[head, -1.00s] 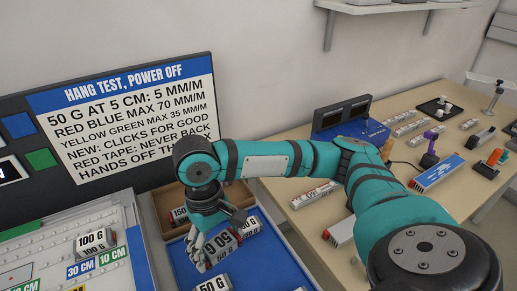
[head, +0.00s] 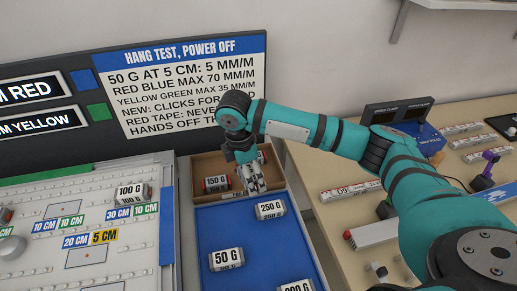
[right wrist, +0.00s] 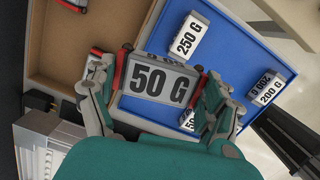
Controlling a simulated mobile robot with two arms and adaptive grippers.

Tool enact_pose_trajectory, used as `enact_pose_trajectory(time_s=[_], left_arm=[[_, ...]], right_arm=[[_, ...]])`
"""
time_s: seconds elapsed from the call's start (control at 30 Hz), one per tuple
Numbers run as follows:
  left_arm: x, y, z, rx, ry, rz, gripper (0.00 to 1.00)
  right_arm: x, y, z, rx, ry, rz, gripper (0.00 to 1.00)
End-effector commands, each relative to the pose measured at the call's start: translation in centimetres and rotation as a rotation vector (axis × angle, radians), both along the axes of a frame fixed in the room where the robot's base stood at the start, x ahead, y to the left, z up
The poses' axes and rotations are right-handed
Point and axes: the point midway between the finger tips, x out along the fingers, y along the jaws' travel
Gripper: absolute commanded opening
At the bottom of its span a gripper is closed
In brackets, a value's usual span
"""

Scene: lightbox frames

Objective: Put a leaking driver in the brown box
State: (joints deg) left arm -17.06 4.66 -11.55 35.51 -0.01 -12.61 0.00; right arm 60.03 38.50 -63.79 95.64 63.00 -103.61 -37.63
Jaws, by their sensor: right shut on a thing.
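In the head view the block is mostly hidden by the fingers. The gripper is over the front right part of the brown box (head: 193,168), near the wall shared with the blue tray. The box also shows in the right wrist view (right wrist: 63,50). A block marked 150 G (head: 217,184) with red ends lies in the box, and another partly hidden block (head: 262,157) is behind the gripper. My left gripper is out of view.
The blue tray (head: 215,225) holds a 250 G block (head: 270,210), another 50 G block (head: 226,259) and a 200 G block (head: 297,287). A white board (head: 100,245) with distance labels is left. A tan table (head: 340,165) with parts is right.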

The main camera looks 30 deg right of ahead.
Motion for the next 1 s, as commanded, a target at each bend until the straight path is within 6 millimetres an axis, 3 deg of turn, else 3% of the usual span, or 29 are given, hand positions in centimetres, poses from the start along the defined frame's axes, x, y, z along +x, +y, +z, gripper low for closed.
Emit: enact_pose_trajectory(time_s=[0.6, 0.8, 1.0], left_arm=[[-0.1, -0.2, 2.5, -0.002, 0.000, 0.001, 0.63], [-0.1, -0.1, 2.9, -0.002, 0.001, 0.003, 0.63], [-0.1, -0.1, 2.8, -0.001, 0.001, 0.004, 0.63]], right_arm=[[6.9, -5.5, -2.1, 0.001, 0.000, 1.045, 0.54], [8.0, -6.8, -2.7, 0.003, -0.001, 1.275, 0.54], [8.4, -7.4, -3.1, 0.001, -0.002, 1.367, 0.54]])
